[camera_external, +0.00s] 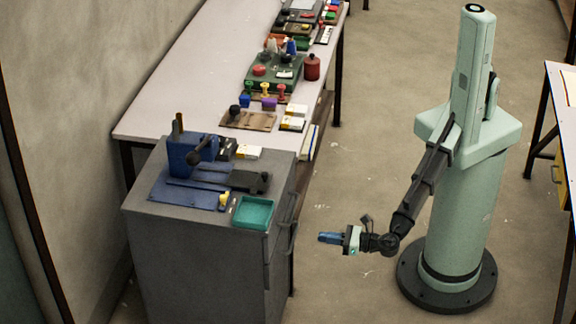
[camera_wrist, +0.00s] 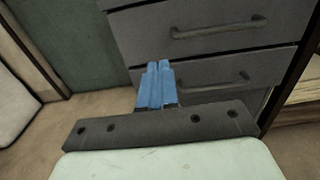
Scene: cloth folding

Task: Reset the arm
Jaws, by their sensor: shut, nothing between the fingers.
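My gripper (camera_external: 330,238) has blue fingers and hangs in free air to the right of the grey drawer cabinet in the external view. Its fingers (camera_wrist: 159,68) are together and empty in the wrist view, pointing at the cabinet front. My arm reaches down and left from its pale green column. No cloth is visible in either view.
The grey cabinet (camera_external: 150,245) carries a blue mat (camera_external: 186,192), a teal tray (camera_external: 253,213) and tools. Its drawer handles (camera_wrist: 218,27) stick out. A long table (camera_external: 190,75) with stamps and boxes stands behind. The floor (camera_external: 345,185) between cabinet and column is clear.

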